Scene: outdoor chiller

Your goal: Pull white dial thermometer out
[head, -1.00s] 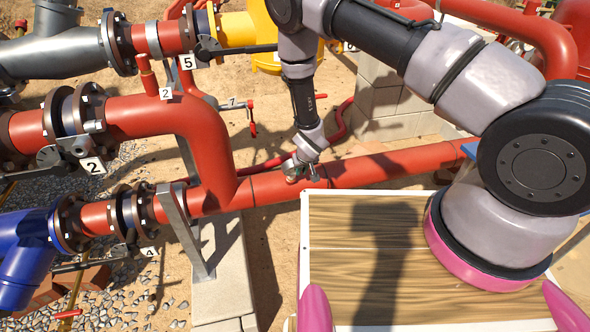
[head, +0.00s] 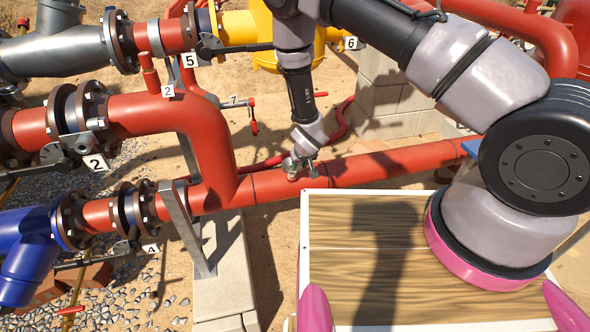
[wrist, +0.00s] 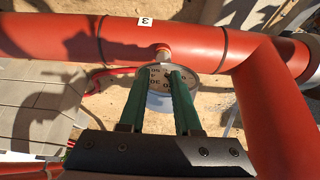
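The white dial thermometer (wrist: 159,82) has a round face with dark markings and sits on a short fitting at the red pipe (wrist: 205,48). In the head view the thermometer (head: 291,166) is small, at the pipe's upper side. My gripper (wrist: 160,76) has two green fingers standing apart, with part of the dial showing between them. The fingertips overlap the dial face in the wrist view and hide its sides; I cannot tell whether they touch it. In the head view my gripper (head: 310,168) is just right of the thermometer.
A label "3" (wrist: 146,22) is on the pipe. A thick red pipe (wrist: 275,110) runs close along the right of the wrist view. Grey blocks (wrist: 35,110) lie at left. In the head view a wooden-topped surface (head: 335,290) lies below the pipe, and numbered valves stand at left.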

